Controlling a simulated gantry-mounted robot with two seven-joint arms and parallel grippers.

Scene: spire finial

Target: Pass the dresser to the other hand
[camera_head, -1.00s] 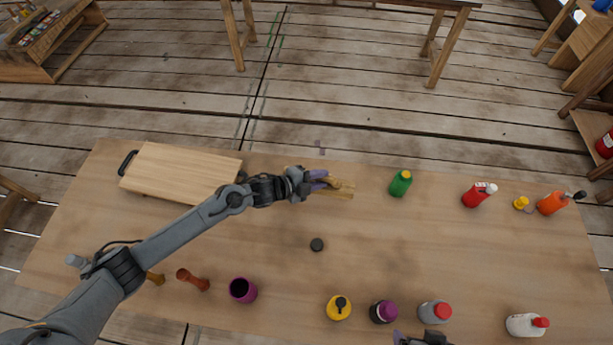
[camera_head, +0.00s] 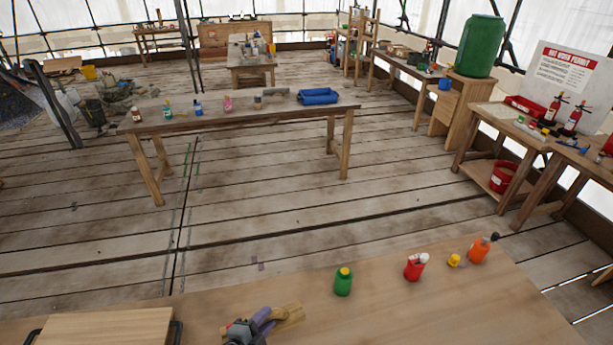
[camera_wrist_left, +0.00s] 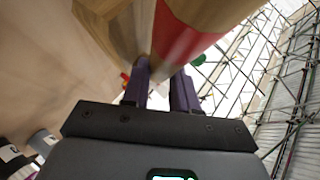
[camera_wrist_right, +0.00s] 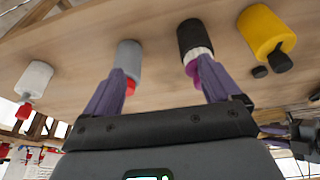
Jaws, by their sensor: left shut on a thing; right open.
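The dresser (camera_head: 289,316) is a pale wooden tool at the bottom of the head view, held over the near bench. My left gripper (camera_head: 268,318) is shut on it; its purple fingers show beside the wood. In the left wrist view, wood with a red band (camera_wrist_left: 188,38) looms large and close beyond the left fingers (camera_wrist_left: 163,85). My right gripper (camera_wrist_right: 160,85) is open and empty in the right wrist view, with bottles behind its spread fingers. It is outside the head view, so the gap between the two grippers cannot be judged.
The near bench (camera_head: 400,320) carries a green bottle (camera_head: 343,282), red bottle (camera_head: 415,267), orange bottle (camera_head: 479,250) and wooden board (camera_head: 105,328). A grey bottle (camera_wrist_right: 128,57) and yellow bottle (camera_wrist_right: 262,30) show in the right wrist view. The bench middle looks fairly clear.

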